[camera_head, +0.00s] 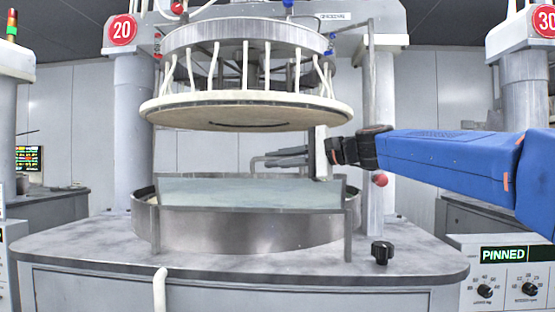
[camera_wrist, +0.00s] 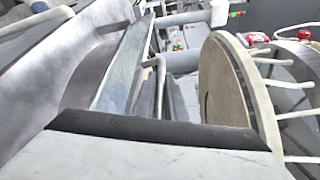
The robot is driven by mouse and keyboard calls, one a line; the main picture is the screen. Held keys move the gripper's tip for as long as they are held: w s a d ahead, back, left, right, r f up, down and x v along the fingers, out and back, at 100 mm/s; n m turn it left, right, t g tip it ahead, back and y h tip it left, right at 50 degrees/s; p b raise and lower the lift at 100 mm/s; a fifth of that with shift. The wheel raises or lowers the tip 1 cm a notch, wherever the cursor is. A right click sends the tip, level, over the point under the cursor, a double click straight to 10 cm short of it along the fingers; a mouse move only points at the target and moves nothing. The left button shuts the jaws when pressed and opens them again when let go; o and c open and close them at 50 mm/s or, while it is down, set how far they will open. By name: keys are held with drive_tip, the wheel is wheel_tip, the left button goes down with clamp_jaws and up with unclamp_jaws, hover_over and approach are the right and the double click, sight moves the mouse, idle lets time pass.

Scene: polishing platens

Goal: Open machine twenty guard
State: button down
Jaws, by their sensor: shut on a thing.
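Machine twenty, with its red 20 sign (camera_head: 120,29), fills the middle of the head view. Its guard, a clear greenish panel (camera_head: 250,194), stands upright along the front of the round lower basin. My gripper (camera_head: 325,153) reaches in from the right, above the guard's right end and just under the raised upper platen. It is shut at a pale upright plate that comes down to the guard's top edge; the exact contact is hidden. In the wrist view a pale surface and a dark bar block the foreground, and the panel (camera_wrist: 124,65) runs away beyond them.
The raised upper platen (camera_head: 245,108) hangs close above my gripper; it is at right in the wrist view (camera_wrist: 228,85). A grey post with a red ball (camera_head: 379,180) stands at right. A black knob (camera_head: 381,252) sits on the grey deck (camera_head: 80,245). A PINNED display (camera_head: 503,254) is lower right.

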drive_tip(key=s+f+n+t+y, duration=0.1)
drive_tip(key=s+f+n+y, duration=0.2)
drive_tip(key=s+f+n, duration=0.6)
drive_tip(key=shift+s+a+f, duration=0.2)
drive_tip(key=shift+s+f, duration=0.75)
drive_tip(key=shift+f, duration=0.05)
drive_tip(key=c, duration=1.8)
unclamp_jaws()
drive_tip(key=v, duration=1.7)
drive_tip(key=shift+d+f, duration=0.2)
drive_tip(key=shift+f, duration=0.15)
